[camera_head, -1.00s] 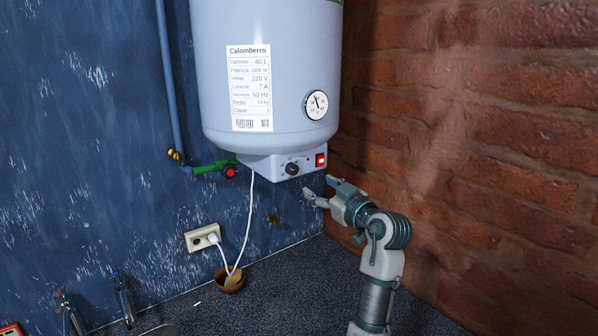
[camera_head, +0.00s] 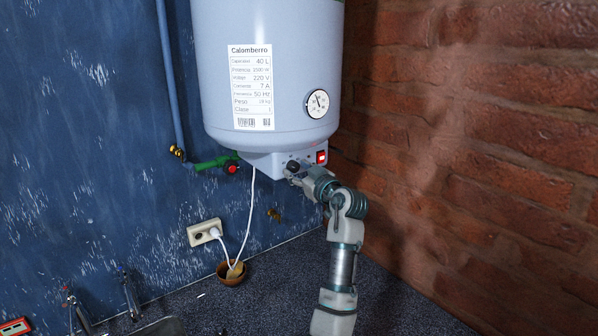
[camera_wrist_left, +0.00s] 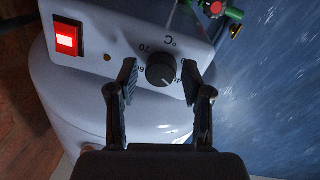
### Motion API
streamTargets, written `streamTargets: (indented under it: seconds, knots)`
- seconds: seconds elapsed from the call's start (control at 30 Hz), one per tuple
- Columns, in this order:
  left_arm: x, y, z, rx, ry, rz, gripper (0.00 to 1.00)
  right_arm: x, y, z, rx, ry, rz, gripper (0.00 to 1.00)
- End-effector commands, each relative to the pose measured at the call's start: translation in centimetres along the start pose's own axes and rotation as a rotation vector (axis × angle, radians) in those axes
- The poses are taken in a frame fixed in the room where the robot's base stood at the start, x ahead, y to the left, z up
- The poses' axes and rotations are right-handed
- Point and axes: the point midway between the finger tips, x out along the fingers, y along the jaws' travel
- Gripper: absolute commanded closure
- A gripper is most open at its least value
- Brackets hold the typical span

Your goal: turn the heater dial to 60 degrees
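The heater dial (camera_head: 293,166) is a small dark round knob on the control panel (camera_head: 262,165) under the white water heater (camera_head: 215,85). In the left wrist view the dial (camera_wrist_left: 161,72) has printed numbers around it, with 70 and °C readable, and the picture is turned upside down. My left gripper (camera_head: 296,179) is at the panel, just below the dial. In the wrist view the left gripper (camera_wrist_left: 159,82) is open, with one finger on each side of the dial and small gaps between. My right gripper is not in view.
A lit red switch (camera_wrist_left: 67,37) sits beside the dial on the panel. A round gauge (camera_head: 317,104) is on the tank above. A green valve pipe (camera_head: 212,163) and a white cable (camera_head: 250,215) are to the left. A brick wall (camera_head: 480,140) stands on the right.

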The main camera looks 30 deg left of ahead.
Motion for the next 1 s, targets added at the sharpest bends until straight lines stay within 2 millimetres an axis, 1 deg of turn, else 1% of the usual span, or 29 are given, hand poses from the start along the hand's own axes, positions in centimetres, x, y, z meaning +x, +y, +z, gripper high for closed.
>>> streamTargets:
  seconds: [0.03,0.13,0.17,0.37,0.57,0.77,1.0]
  knots:
    - [0.0,0.0,0.0,0.0,0.0,0.0,0.71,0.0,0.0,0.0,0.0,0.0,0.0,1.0]
    - [0.0,0.0,0.0,0.0,0.0,0.001,0.96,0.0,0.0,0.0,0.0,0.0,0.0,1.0]
    - [0.0,0.0,0.0,0.0,0.0,0.001,1.0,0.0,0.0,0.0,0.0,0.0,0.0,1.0]
    - [0.0,0.1,-0.1,0.007,0.0,0.001,1.0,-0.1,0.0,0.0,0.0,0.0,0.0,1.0]
    - [0.0,0.1,-0.2,0.062,-0.005,-0.001,1.0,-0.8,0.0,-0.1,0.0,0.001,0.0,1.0]
    - [0.0,0.2,-0.4,0.191,-0.014,-0.003,1.0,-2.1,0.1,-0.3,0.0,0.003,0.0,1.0]
    - [0.0,0.2,-0.6,0.41,-0.032,-0.008,1.0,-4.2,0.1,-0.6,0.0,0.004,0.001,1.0]
